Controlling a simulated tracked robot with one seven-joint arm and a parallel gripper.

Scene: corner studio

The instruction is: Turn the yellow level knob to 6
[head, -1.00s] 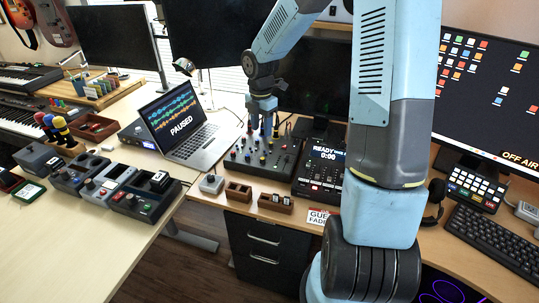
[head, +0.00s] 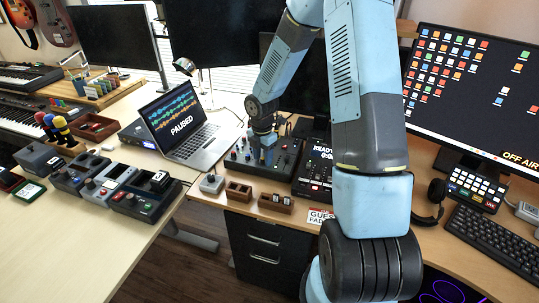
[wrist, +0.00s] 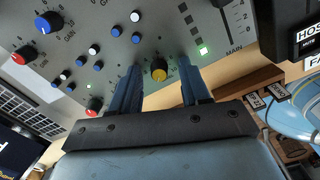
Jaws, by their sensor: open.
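The yellow level knob (wrist: 159,72) sits on the grey mixer panel (wrist: 115,65) in the wrist view. A small pointer mark on it is too small to read, and the digits around its scale are unclear. My gripper (wrist: 160,84) is open, with one blue finger on each side of the knob and a visible gap on both sides.
Blue, white and red knobs (wrist: 50,22) lie left of the yellow one, and a MAIN fader (wrist: 226,10) lies to its right. A dark READY device (head: 312,178) stands right of the mixer. Small wooden boxes (head: 238,190) and the laptop (head: 182,125) are close by.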

